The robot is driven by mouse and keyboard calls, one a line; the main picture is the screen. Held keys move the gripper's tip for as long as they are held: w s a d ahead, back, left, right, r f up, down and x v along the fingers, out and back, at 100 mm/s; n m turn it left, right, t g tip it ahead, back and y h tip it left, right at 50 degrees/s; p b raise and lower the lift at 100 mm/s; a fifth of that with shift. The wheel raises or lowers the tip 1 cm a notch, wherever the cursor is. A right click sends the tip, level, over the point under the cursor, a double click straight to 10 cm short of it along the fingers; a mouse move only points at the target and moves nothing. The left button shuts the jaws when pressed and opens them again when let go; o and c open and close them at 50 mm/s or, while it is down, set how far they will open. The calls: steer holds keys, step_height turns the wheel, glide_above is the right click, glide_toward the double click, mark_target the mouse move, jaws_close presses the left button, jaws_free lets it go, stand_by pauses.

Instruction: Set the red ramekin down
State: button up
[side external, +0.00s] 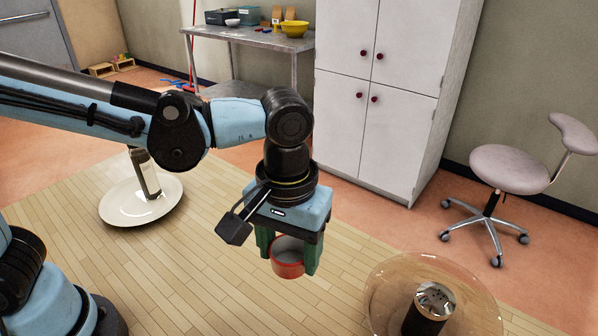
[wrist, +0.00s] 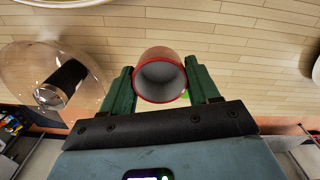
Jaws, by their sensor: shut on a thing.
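The red ramekin (side external: 287,268) has a grey inside and is held between the green fingers of my gripper (side external: 288,256). In the wrist view the ramekin (wrist: 160,76) sits between the two fingertips of my gripper (wrist: 161,86), its open mouth facing the camera. My gripper points down and is shut on it. The ramekin appears to be above the wooden table (side external: 225,275), but the gap beneath it is hard to judge.
A clear glass plate (side external: 480,318) with a dark cylinder (side external: 428,310) stands at the right. A white plate (side external: 118,212) with a bottle (side external: 145,172) on it is at the left. Bare wooden tabletop lies between them. A white cabinet (side external: 385,110) and a stool (side external: 507,168) stand beyond.

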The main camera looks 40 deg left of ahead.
steer(key=w+a+n, duration=0.5)
steer(key=w+a, duration=0.4)
steer(key=a, duration=0.4)
steer(key=w+a+n, duration=0.4)
steer(key=w+a, duration=0.4)
steer(key=a, duration=0.4)
steer(key=s+a+n, duration=0.2)
steer(key=a+n, duration=0.4)
steer(key=a, duration=1.6)
steer(key=a+f, duration=0.2)
steer(key=a, duration=0.2)
steer(key=s+a+f, duration=0.1)
steer(key=a+f, duration=0.2)
steer(key=a, duration=0.1)
steer(key=s+a+f, duration=0.1)
steer(key=a+f, duration=0.1)
steer(key=a, duration=0.1)
steer(key=shift+s+a+f, duration=0.25)
steer(key=shift+a+f, duration=0.25)
steer(key=shift+a, duration=0.05)
steer(key=shift+f, duration=2)
steer(key=shift+f, duration=0.15)
